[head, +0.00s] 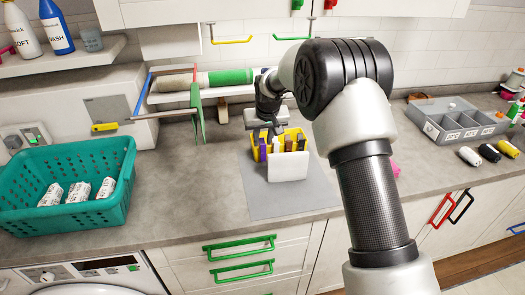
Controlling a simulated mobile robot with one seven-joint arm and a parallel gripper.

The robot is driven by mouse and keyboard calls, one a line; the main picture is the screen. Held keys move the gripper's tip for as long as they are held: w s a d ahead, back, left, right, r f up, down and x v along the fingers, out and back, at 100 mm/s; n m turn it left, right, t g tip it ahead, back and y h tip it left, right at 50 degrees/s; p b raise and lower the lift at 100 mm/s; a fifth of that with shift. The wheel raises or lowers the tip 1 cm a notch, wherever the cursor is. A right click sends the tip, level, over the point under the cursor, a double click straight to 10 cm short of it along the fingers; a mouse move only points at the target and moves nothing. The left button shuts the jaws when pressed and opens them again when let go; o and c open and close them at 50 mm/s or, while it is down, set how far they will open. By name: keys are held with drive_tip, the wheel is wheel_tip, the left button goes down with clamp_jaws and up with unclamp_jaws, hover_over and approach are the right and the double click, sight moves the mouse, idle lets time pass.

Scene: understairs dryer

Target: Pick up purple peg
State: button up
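A purple peg (262,150) stands upright at the left side of a small yellow holder with a white front (288,167). The holder sits on a grey mat (252,193) on the counter, with a few other yellow and brown pegs (289,143) beside the purple one. My gripper (265,132) points down just above and behind the purple peg. Its fingertips are small and partly hidden by the pegs, so I cannot tell whether they are open or touching the peg.
A green basket (70,217) with white rolls stands at left. A rack with a green roll (230,77) is behind. A grey compartment tray (450,122) and small rolls lie at right. The counter in front of the basket's right side is clear.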

clamp_jaws()
